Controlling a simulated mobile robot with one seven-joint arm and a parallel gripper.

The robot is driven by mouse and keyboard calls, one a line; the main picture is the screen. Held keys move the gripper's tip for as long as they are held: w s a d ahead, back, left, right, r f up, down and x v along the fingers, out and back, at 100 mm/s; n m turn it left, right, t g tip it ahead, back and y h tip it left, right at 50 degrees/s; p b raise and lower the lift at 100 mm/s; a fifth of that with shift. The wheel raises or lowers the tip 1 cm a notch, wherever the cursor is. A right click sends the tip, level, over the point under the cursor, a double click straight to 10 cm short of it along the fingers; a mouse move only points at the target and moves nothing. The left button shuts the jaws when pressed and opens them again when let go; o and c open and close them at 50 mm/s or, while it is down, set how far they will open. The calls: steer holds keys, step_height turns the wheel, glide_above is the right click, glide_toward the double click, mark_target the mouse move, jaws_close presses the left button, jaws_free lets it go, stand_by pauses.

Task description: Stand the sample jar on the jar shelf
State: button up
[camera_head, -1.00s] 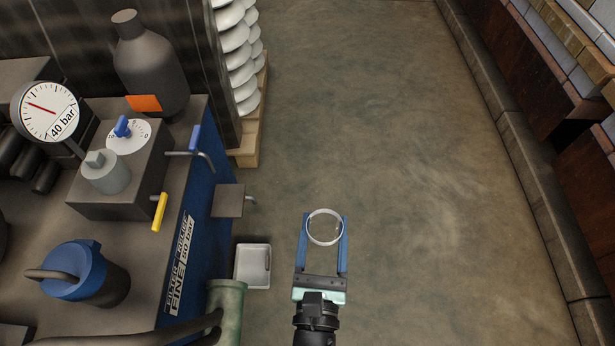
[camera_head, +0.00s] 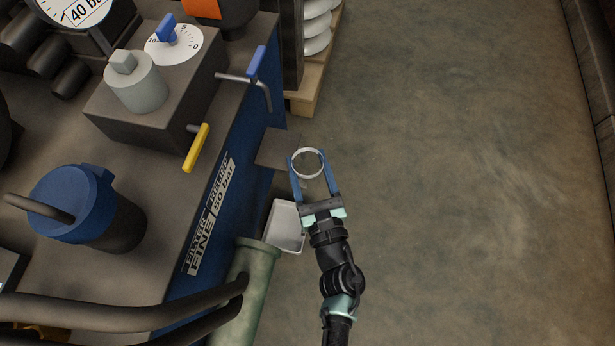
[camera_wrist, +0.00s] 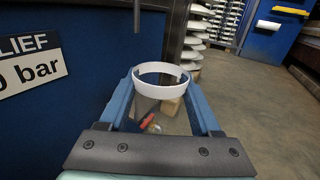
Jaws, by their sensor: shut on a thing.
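The sample jar (camera_head: 308,164) is clear with a pale rim and looks upright in the head view. My gripper (camera_head: 307,158) has its two blue fingers closed on its sides. In the wrist view the jar's white band (camera_wrist: 160,92) shows between the fingers, and its clear body lets the background through. The jar shelf (camera_head: 272,149) appears to be the small dark plate on the blue cabinet's side. The jar is just right of that plate in the head view; their height difference is hard to tell. I cannot make out the shelf in the wrist view.
A bent spout with a blue handle (camera_head: 256,66) hangs above the plate, and a yellow lever (camera_head: 197,147) is nearby. A white tray (camera_head: 288,226) lies below left of my gripper. A green pipe (camera_head: 243,290) stands in front. The floor (camera_head: 470,200) to the right is clear.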

mark_target(307, 161)
steer(key=f, duration=0.1)
steer(key=w+f+b, duration=0.1)
steer(key=f, duration=0.1)
steer(key=shift+w+d+f+y, duration=0.1)
steer(key=shift+w+f+y, duration=0.1)
steer(key=shift+w+y, duration=0.1)
steer(key=shift+w+a+f+b, duration=0.35)
steer(key=shift+w+a+b, duration=0.4)
steer(key=shift+w, duration=0.3)
steer(key=shift+w+a+f+b, duration=0.3)
steer(key=shift+w+a+b, duration=0.4)
steer(key=shift+w, duration=0.3)
steer(key=shift+w+a+f+b, duration=0.35)
steer(key=shift+w+a+b, duration=0.35)
steer(key=shift+w, duration=0.35)
steer(key=shift+w+a+f+b, duration=0.15)
steer(key=shift+w+a+b, duration=0.55)
steer(key=shift+w, duration=0.15)
steer(key=shift+w+a+f+b, duration=0.1)
steer(key=shift+w+a+b, duration=0.55)
steer(key=shift+w, duration=0.2)
steer(key=o, duration=1.5)
steer(key=shift+c, duration=0.2)
steer(key=shift+a, duration=0.1)
steer(key=shift+s, duration=0.1)
